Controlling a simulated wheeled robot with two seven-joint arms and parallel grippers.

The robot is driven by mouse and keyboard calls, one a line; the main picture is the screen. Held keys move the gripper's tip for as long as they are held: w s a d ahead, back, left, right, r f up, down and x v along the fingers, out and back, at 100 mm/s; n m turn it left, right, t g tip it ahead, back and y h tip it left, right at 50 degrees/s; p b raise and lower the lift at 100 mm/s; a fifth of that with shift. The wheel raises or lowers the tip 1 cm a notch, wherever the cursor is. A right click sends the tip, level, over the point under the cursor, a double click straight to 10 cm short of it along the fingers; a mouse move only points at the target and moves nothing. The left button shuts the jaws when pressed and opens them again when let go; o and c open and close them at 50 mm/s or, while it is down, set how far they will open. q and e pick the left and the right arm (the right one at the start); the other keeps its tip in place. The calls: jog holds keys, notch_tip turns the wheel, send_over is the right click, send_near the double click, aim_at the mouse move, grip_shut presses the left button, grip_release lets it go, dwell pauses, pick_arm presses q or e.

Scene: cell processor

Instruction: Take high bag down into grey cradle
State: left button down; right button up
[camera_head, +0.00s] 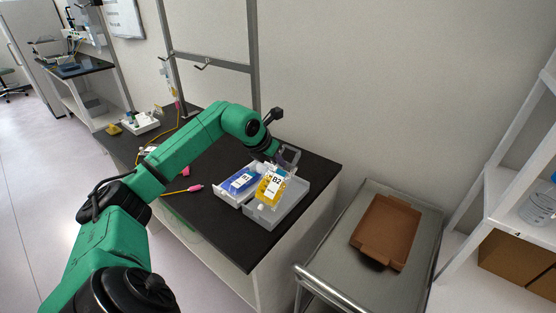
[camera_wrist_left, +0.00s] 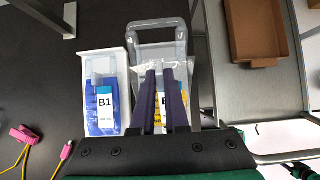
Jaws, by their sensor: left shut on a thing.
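My left gripper (camera_head: 282,165) is shut on the top edge of the yellow B2 bag (camera_head: 270,187), at the back of the grey cradle (camera_head: 290,212). The bag leans at a tilt within the cradle; I cannot tell whether its full weight rests there. In the left wrist view the dark fingers of the left gripper (camera_wrist_left: 166,72) cover most of the bag's label, and clear film of the B2 bag (camera_wrist_left: 149,66) shows beside them. The grey cradle (camera_wrist_left: 180,32) shows its raised frame beyond the fingertips. My right gripper is not in view.
A white tray (camera_head: 224,193) with the blue B1 bag (camera_head: 241,180) stands directly left of the grey cradle. A metal rack (camera_head: 254,85) with hooks rises behind. Pink-ended yellow tubing (camera_head: 182,190) lies on the black bench. A cart (camera_head: 337,252) with a brown tray (camera_head: 385,232) stands right.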

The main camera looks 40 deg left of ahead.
pick_arm(q)
jog(key=c, duration=0.8)
grip_release()
jog(key=shift+w, duration=0.15)
jog(key=shift+c, duration=0.2)
jog(key=shift+s+r+b, duration=0.35)
jog(key=shift+b, duration=0.05)
jog(key=b+v, duration=0.5)
jog(key=v, duration=0.8)
jog(key=shift+r, duration=0.35)
jog(key=shift+s, duration=0.15)
